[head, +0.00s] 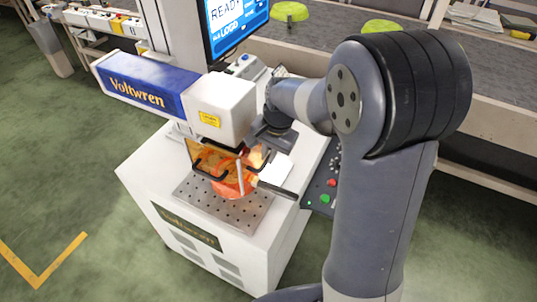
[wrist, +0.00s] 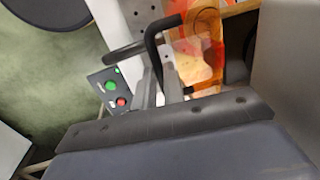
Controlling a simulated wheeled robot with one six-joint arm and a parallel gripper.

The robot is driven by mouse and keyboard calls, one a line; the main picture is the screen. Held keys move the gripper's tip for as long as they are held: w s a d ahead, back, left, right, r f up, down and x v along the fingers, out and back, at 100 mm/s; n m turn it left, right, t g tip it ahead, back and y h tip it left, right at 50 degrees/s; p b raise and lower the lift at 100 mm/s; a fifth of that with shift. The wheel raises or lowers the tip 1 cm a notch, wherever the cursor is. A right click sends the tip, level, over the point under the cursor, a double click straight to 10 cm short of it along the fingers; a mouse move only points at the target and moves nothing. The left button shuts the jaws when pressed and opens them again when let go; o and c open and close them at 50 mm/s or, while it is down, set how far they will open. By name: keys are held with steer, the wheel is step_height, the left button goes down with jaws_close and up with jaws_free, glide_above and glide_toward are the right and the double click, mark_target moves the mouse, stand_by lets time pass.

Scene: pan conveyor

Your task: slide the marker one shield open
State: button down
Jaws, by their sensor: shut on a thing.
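The marker (head: 145,84) is a blue and white machine with a Voltwren label, on a white cabinet. Its see-through orange shield (head: 207,160) hangs below the white head, over a perforated plate (head: 205,207). The shield also shows in the wrist view (wrist: 207,45) at upper right. A black bar handle (wrist: 150,38) stands in front of it. My gripper (wrist: 160,72) is shut on this handle; the exact contact is partly hidden. In the head view my arm and wrist cover part of the shield's right side. An orange-red round thing (head: 226,188) shows below the shield, partly hidden.
A control panel with green and red buttons (head: 329,190) is on the cabinet's right side. A screen (head: 236,22) stands behind the marker. The green floor at left is mostly free.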

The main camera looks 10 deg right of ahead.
step_height(320, 180, up, 10)
steer(key=p, duration=0.5)
steer(key=shift+f, duration=0.1)
steer(key=c, duration=1.5)
jaws_free()
steer(key=r, duration=0.3)
steer(key=d+r, duration=0.1)
steer(key=r, duration=0.3)
steer(key=s+r, duration=0.1)
steer(key=r, duration=0.2)
steer(key=shift+d+r, duration=0.25)
steer(key=shift+d, duration=0.1)
steer(key=shift+f, duration=0.1)
